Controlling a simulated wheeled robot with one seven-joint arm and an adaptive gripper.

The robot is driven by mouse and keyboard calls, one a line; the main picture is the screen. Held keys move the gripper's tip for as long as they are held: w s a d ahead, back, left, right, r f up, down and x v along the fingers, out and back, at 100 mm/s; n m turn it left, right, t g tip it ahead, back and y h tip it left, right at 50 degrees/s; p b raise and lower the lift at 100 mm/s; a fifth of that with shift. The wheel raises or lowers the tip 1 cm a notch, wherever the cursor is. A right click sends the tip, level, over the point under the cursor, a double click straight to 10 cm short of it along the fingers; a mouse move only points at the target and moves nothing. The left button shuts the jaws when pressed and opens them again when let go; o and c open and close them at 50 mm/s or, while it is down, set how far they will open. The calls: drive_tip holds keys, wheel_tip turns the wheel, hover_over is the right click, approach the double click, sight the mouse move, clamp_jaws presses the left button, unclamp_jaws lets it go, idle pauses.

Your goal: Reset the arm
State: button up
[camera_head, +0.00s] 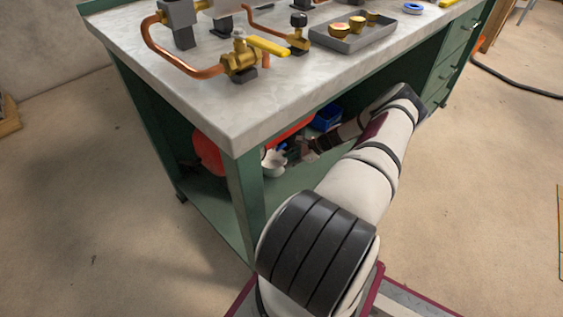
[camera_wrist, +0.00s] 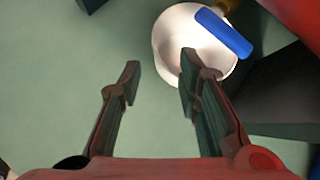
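My arm reaches from the lower middle into the open shelf under the workbench in the head view, with my gripper (camera_head: 293,153) low inside it. In the wrist view my gripper (camera_wrist: 160,72) is open, its two fingers apart with nothing between them. A white cup (camera_head: 272,163) stands on the shelf beside the gripper. In the wrist view the white cup (camera_wrist: 168,50) is just beyond the right fingertip, which overlaps its edge; contact cannot be told. A blue lever (camera_wrist: 224,33) on a brass fitting (camera_wrist: 228,5) lies over the cup. A red tank (camera_head: 207,152) sits partly hidden under the bench.
The green workbench's top (camera_head: 220,95) and front post (camera_head: 245,190) are close to my arm. Copper pipe (camera_head: 165,58), a yellow-handled valve (camera_head: 240,60) and a grey tray (camera_head: 352,40) sit on top. A blue bin (camera_head: 327,117) is deeper in the shelf. Floor to the right is mostly clear.

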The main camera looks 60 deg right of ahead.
drive_tip(key=shift+s+d+r, duration=0.15)
drive_tip(key=shift+s+r, duration=0.3)
idle(0.3)
